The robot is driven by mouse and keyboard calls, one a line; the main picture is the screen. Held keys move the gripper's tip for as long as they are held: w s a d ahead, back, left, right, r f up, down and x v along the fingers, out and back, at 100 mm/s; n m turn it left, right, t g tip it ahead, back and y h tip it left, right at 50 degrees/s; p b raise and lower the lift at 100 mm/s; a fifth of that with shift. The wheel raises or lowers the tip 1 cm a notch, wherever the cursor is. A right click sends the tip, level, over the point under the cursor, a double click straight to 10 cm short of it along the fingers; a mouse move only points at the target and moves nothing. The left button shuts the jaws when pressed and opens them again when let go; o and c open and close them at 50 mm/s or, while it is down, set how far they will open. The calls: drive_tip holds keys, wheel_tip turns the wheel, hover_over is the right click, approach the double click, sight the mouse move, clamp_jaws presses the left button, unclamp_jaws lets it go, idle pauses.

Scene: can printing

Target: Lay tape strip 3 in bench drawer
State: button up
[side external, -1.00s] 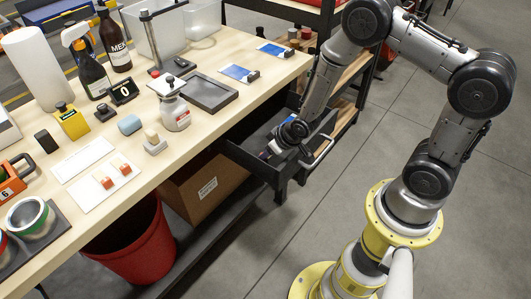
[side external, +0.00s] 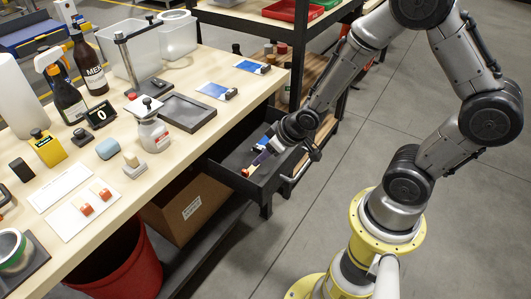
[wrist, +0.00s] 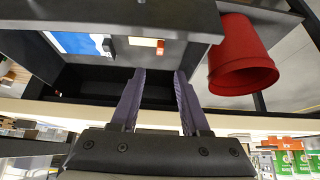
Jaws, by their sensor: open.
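A small tape strip with an orange end and a pale end (wrist: 147,42) lies in the open bench drawer (wrist: 80,85), beside a blue-and-white card with a black clip (wrist: 82,43). In the side view the strip (side external: 249,171) shows just beyond my fingertips, inside the drawer (side external: 229,181). My gripper (wrist: 160,74) is open over the drawer, with a clear gap between its purple-grey fingers and nothing between them. In the side view my gripper (side external: 260,159) is low in the drawer. Two similar strips (side external: 86,210) lie on a white card on the bench.
The bench (side external: 150,185) carries bottles, a yellow box (side external: 48,147), a grey tray (side external: 188,112) and blue-and-white cards (side external: 214,91). A red bin (side external: 118,262) and a cardboard box (side external: 186,206) stand below. Open floor lies to the right.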

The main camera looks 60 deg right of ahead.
drive_tip(key=w+r+v, duration=0.2)
drive_tip(key=v, duration=1.4)
drive_tip(key=s+a+r+g, duration=0.1)
drive_tip(key=s+r, duration=0.5)
drive_tip(key=s, duration=0.5)
